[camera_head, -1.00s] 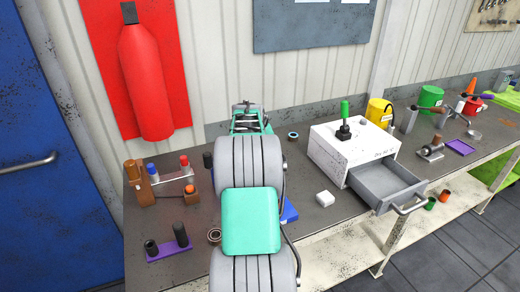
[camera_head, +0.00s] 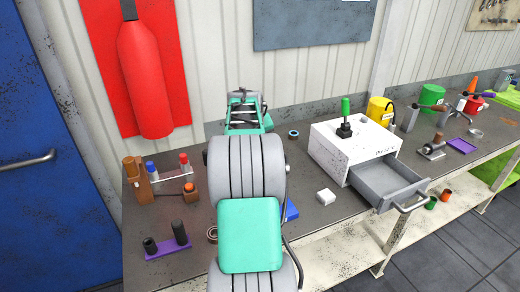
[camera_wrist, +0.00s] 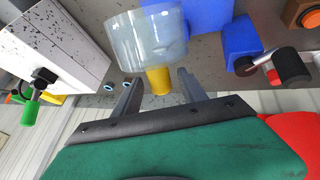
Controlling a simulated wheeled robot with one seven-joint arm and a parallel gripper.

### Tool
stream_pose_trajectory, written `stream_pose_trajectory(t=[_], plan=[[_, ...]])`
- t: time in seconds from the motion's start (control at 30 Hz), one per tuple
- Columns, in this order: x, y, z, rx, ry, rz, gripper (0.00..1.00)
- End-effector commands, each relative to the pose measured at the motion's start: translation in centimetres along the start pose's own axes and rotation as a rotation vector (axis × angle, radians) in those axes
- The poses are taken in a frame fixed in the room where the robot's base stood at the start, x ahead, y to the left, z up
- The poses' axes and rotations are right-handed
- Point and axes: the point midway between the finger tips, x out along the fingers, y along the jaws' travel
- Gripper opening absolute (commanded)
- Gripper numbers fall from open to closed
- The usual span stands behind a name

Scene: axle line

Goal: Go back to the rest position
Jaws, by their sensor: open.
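My gripper (camera_wrist: 159,78) is open in the wrist view, with its two dark fingers apart. A clear, cup-like piece with a yellow end (camera_wrist: 159,80) shows past the fingertips. The yellow end appears between the fingers; I cannot tell whether the piece is near them or farther off. In the head view my arm reaches over the workbench (camera_head: 315,228) toward the wall. My fingers are not clear in that view, and my arm hides part of the bench.
A white box (camera_head: 345,150) has its grey drawer (camera_head: 385,182) pulled open. A rack of tools (camera_head: 170,176) and a purple holder (camera_head: 168,242) stand at left. A red extinguisher panel (camera_head: 146,80) hangs on the wall.

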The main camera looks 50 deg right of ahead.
Motion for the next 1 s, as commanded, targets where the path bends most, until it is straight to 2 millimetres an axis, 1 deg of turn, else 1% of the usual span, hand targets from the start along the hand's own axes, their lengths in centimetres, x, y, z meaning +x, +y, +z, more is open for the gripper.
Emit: stream_pose_trajectory(t=[0.1, 0.2, 0.3, 0.57, 0.63, 0.67, 0.73, 0.77, 0.8, 0.87, 0.9, 0.97, 1.0], plan=[[-1.9, -0.1, 0.1, 0.001, 0.002, 0.001, 0.49], [-2.9, 0.0, 0.1, 0.0, -0.001, 0.0, 0.49], [-3.2, 0.0, 0.1, 0.0, -0.002, 0.0, 0.49], [-3.2, 0.0, 0.1, 0.0, -0.001, 0.0, 0.49], [-3.4, -0.5, 0.0, -0.004, 0.001, -0.005, 0.49], [-3.8, -1.0, 0.0, -0.008, 0.003, -0.01, 0.49], [-5.1, -3.4, 0.0, -0.029, 0.012, -0.034, 0.49], [-6.0, -4.9, 0.1, -0.041, 0.016, -0.051, 0.49], [-7.3, -7.3, 0.5, -0.062, 0.022, -0.077, 0.49], [-9.9, -11.5, 1.6, -0.1, 0.03, -0.125, 0.49], [-11.7, -14.5, 2.7, -0.127, 0.035, -0.16, 0.49], [-14.4, -18.6, 4.8, -0.17, 0.041, -0.213, 0.49], [-16.2, -21.2, 6.7, -0.2, 0.042, -0.249, 0.49]])
